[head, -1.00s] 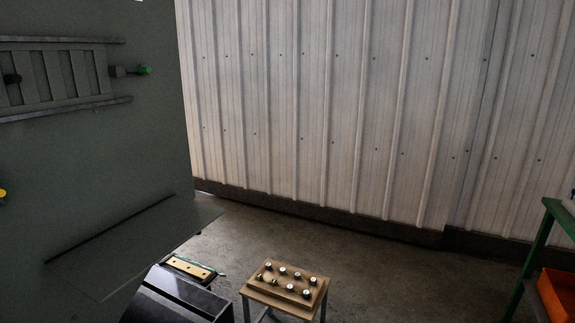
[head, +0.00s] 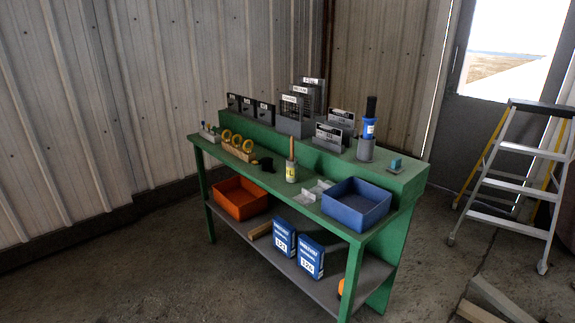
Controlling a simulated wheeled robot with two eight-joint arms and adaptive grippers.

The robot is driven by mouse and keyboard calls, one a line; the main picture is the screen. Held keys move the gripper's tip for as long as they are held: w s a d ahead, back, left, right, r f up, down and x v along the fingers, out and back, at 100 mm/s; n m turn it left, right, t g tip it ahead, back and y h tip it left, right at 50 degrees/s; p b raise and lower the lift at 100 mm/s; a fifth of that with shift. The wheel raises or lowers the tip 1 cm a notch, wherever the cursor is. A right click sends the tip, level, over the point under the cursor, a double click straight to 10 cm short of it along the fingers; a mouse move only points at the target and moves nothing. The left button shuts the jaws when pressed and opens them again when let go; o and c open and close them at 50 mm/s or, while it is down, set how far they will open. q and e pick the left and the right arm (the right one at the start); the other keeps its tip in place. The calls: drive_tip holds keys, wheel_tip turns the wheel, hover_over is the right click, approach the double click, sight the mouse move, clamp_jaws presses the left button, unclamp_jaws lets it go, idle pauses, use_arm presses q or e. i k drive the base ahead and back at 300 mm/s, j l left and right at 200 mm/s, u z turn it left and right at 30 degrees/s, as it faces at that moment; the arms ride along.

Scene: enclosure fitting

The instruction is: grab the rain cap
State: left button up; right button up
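I cannot tell for sure which thing is the rain cap. Grey labelled parts stand on the raised back shelf of a green workbench (head: 412,180). Among them are a grey slotted panel (head: 292,122) near the middle and a lower pair of grey plates (head: 330,137) to its right. Their labels are too small to read. Small pale grey pieces (head: 308,194) lie on the bench top left of a blue bin (head: 352,222). Neither of my grippers is in view.
An orange bin (head: 240,208) and blue boxes (head: 284,238) sit below. A stepladder (head: 518,183) stands right. The floor in front is clear.

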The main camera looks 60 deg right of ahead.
sight(266, 167)
drive_tip(key=z, duration=1.85)
drive_tip(key=i+j+z, duration=0.1)
